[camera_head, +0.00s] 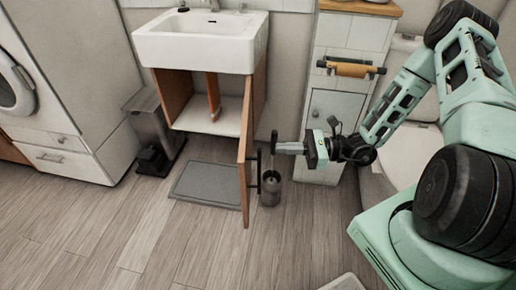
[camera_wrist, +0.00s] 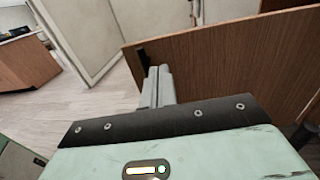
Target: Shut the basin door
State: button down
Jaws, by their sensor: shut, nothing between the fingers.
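The basin door (camera_head: 245,155) is a brown wooden door hinged at the right side of the cabinet under the white basin (camera_head: 203,45). It stands wide open, swung out toward the room, and the cabinet inside shows. A dark handle is on its right-hand face. My gripper (camera_head: 279,147) is shut and empty, on the right of the door near the handle. In the wrist view my fingers (camera_wrist: 158,88) are in front of the door panel (camera_wrist: 225,62), close to its edge; I cannot tell whether they touch it.
A dark toilet brush holder (camera_head: 270,188) stands on the floor just right of the door. A grey mat (camera_head: 208,184) lies left of it. A pedal bin (camera_head: 152,130) and a washer cabinet are at left. A white cabinet (camera_head: 340,110) with a towel bar stands behind my gripper.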

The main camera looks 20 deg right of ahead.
jog(key=x, duration=0.7)
jog(key=shift+w+a, duration=0.25)
jog(key=shift+a, duration=0.1)
jog(key=shift+a, duration=0.1)
